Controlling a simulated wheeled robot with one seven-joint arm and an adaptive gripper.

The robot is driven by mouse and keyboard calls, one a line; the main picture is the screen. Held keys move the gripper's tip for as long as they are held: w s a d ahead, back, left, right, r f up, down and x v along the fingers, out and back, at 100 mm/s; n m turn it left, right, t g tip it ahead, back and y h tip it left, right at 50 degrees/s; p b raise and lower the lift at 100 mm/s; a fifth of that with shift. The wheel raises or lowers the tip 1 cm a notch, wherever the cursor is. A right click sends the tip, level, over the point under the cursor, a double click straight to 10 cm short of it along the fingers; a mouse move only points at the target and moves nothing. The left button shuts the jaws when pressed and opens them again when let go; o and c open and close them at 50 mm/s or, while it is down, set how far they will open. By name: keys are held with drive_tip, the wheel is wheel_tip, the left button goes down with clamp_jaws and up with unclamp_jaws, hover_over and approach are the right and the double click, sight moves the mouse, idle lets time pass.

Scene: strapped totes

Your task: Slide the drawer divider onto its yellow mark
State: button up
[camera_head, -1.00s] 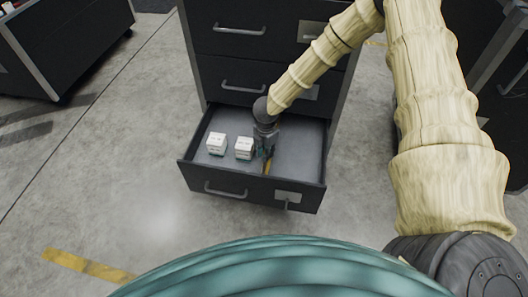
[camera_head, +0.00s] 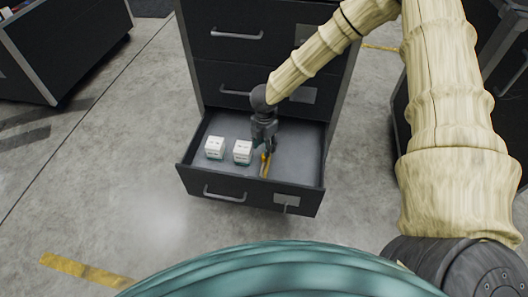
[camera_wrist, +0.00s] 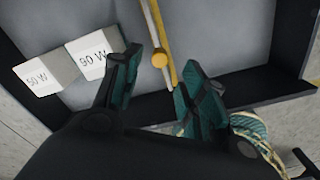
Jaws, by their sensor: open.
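The drawer divider (camera_wrist: 153,28) is a thin bar with a round yellow-orange knob (camera_wrist: 160,60), standing in the open drawer (camera_head: 310,160). The yellow mark (camera_wrist: 166,32) is a stripe on the drawer floor; it also shows in the head view (camera_head: 266,167). The divider runs close along the left side of the mark in the wrist view; whether they overlap is hard to tell. My gripper (camera_head: 268,148) is over the drawer. In the wrist view my gripper (camera_wrist: 158,78) is open, its teal-padded fingers on either side of the knob and apart from it.
Two white boxes, marked 50 W (camera_wrist: 38,78) and 90 W (camera_wrist: 92,55), sit left of the divider in the drawer. The drawer's front wall (camera_head: 230,188) is near my gripper. The drawer floor right of the mark is clear. Closed drawers are above.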

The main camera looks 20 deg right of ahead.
drive_tip(key=shift+r, duration=2.85)
